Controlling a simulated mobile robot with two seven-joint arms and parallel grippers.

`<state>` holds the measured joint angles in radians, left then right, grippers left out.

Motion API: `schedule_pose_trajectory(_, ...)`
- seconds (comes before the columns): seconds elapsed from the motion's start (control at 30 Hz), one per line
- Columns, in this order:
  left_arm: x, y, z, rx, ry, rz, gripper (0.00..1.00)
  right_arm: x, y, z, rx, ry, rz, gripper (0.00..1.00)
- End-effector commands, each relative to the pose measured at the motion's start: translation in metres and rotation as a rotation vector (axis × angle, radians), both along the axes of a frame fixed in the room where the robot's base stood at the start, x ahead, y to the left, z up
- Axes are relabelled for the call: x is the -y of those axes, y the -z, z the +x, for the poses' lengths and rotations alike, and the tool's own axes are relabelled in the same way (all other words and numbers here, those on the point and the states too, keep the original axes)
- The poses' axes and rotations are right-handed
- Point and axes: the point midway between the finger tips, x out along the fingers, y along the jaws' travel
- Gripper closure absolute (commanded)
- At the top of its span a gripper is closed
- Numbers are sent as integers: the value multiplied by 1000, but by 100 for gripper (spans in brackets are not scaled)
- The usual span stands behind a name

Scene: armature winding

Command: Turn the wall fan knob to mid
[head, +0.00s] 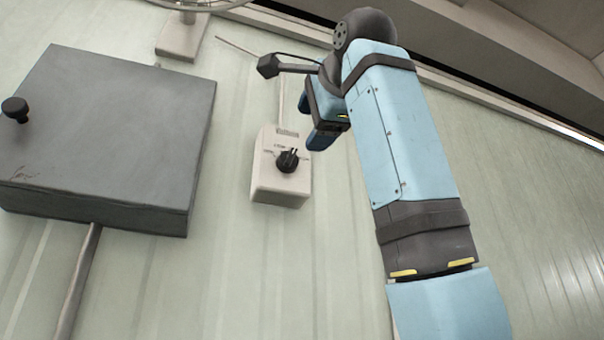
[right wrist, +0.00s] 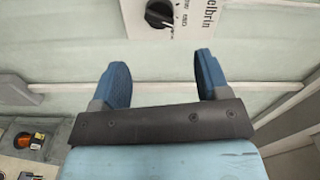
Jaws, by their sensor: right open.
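The wall fan control is a small beige box (head: 270,182) on the pale green wall, with a black knob (head: 288,160) on its front. Marks around the knob are too small to read in the head view. In the right wrist view the knob (right wrist: 159,13) shows at the top edge, partly cut off, with printed marks beside it. My right gripper (head: 314,122) is up and to the right of the knob in the head view. In the right wrist view its two blue fingers (right wrist: 162,80) are spread apart and empty, below the knob and apart from it. My left gripper is out of view.
A large grey metal box (head: 125,130) with a black knob (head: 15,109) stands on the wall to the left, a pipe (head: 75,285) below it. Part of a fan and its mount (head: 182,38) show at the top. An orange button (right wrist: 27,140) shows at lower left in the wrist view.

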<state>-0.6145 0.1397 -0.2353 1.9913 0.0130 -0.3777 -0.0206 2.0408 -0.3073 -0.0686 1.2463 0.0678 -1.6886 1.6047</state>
Motion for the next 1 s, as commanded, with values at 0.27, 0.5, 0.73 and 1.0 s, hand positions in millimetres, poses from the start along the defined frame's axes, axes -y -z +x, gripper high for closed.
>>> schedule_pose_trajectory(0.27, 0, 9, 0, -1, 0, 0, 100, 9, 0, -29, 1, 0, -1, 31)
schedule_pose_trajectory(0.5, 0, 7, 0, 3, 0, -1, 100, 10, 0, -31, -1, 0, -1, 31)
schedule_pose_trajectory(0.73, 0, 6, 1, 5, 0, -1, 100, 10, 0, -31, -1, 0, -1, 31)
schedule_pose_trajectory(1.0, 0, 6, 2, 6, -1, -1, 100, 10, 0, -31, 0, 0, -1, 31)
